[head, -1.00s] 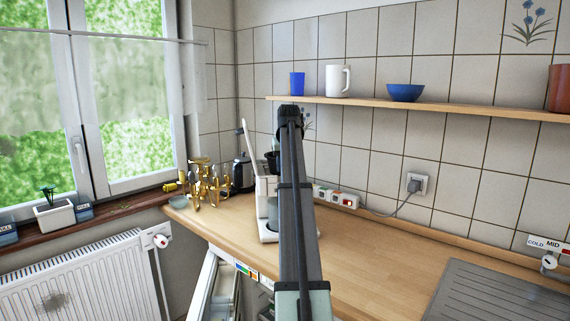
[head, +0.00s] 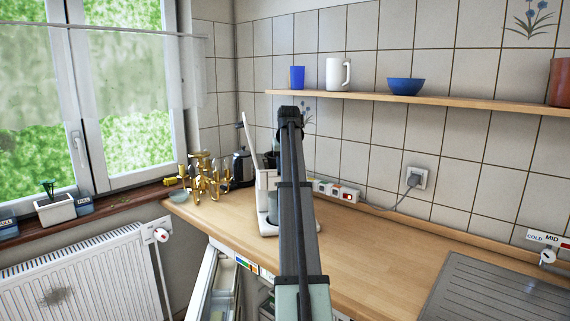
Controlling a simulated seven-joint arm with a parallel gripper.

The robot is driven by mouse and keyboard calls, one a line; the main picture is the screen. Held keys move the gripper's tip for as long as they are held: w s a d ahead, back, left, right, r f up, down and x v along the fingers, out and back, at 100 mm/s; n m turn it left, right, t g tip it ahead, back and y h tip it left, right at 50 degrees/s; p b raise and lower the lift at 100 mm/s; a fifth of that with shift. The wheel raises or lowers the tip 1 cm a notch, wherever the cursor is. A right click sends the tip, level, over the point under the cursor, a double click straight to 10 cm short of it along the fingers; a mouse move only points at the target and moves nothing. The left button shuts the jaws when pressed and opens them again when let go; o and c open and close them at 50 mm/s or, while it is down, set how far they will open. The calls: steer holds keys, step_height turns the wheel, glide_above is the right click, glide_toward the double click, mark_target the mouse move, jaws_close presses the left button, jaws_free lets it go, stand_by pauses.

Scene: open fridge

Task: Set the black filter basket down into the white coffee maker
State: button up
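The white coffee maker (head: 265,190) stands on the wooden counter, partly hidden behind my arm. Its white lid (head: 249,135) is raised and tilted. A dark part (head: 270,160) shows at the top of the coffee maker, just left of my arm. It may be the black filter basket, but it is too small and covered to tell, and I cannot tell whether it is seated. My arm runs up the middle of the view across the coffee maker. My gripper's fingers are hidden behind it.
A golden cup rack (head: 207,178) and a dark kettle (head: 243,168) stand left of the coffee maker. A power strip (head: 338,191) lies behind it at the wall. A shelf (head: 450,104) with cups and a bowl hangs above. The counter (head: 370,245) to the right is clear.

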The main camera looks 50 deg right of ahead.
steer(key=shift+f, duration=2.1)
stand_by(0.5)
steer(key=o, duration=1.2)
steer(key=shift+r, duration=0.1)
steer(key=v, duration=0.6)
steer(key=shift+s+a+r, duration=0.15)
steer(key=shift+r, duration=0.2)
stand_by(0.3)
steer(key=shift+s+a, duration=0.1)
steer(key=shift+s+a+r, duration=0.7)
steer(key=shift+s+a, duration=0.1)
steer(key=shift+s, duration=0.15)
steer(key=shift+s+a+r, duration=0.65)
steer(key=shift+s+a, duration=0.15)
steer(key=shift+s, duration=0.15)
stand_by(0.3)
